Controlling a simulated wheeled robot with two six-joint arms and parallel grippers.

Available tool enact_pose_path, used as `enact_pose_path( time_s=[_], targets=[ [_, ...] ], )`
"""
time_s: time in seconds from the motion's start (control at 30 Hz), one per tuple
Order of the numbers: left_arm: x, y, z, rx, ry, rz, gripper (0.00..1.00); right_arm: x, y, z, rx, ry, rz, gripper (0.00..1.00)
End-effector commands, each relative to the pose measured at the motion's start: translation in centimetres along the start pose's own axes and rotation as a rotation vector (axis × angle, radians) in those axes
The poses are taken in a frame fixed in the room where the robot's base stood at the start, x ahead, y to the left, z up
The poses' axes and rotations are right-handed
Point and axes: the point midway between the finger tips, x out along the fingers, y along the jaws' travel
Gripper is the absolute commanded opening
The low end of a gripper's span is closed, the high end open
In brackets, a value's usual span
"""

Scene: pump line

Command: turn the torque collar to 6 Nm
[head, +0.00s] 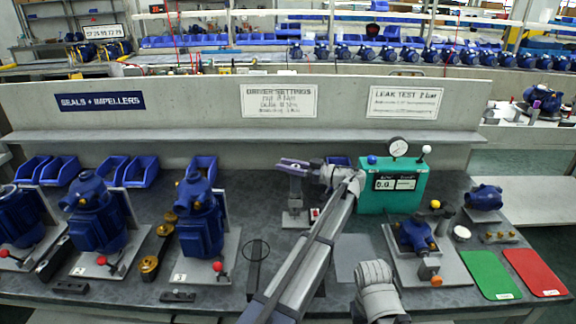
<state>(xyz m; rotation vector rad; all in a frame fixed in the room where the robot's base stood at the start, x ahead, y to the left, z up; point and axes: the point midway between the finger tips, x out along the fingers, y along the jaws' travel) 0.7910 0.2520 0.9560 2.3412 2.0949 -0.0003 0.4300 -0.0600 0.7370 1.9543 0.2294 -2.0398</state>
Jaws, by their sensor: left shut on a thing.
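My left gripper (293,165), with purplish jaws, reaches left from my grey wrist above the middle of the bench. It is shut at the top of an upright grey driver (295,188) in a small stand (294,219). The torque collar is hidden by the jaws or too small to make out, and its setting cannot be read. A sign headed DRIVER SETTINGS (279,101) hangs on the back panel; its lines are too blurred to read surely. My right gripper is not in view; only part of that arm shows at the bottom.
A green leak test box (392,190) with a gauge stands just right of my wrist. Several blue pumps (200,225) stand on plates at left, with blue bins behind. A smaller pump (415,235) sits on a fixture at right, beside green (490,275) and red (537,272) mats.

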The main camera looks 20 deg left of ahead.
Motion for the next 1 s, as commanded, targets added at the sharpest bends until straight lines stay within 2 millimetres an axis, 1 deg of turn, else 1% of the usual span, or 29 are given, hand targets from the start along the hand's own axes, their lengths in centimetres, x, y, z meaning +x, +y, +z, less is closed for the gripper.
enact_pose_path(
  time_s=[0.03, 0.33, 0.87, 0.9, 1.0],
  targets=[
    [0.01, 0.2, 0.01, 0.0, 0.0, -0.024, 0.0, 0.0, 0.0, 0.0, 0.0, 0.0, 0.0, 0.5],
    [0.04, -0.28, 0.01, 0.0, 0.0, -0.114, 0.0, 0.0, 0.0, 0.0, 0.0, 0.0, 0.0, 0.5],
    [0.05, -0.44, 0.01, 0.001, 0.0, -0.13, 0.0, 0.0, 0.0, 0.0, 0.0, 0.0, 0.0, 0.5],
    [0.05, -0.44, 0.01, 0.001, 0.0, -0.13, 0.39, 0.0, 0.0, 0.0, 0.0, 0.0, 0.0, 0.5],
    [0.04, -0.43, 0.01, 0.001, 0.0, -0.13, 0.5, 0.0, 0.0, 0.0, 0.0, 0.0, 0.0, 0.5]
  ],
)
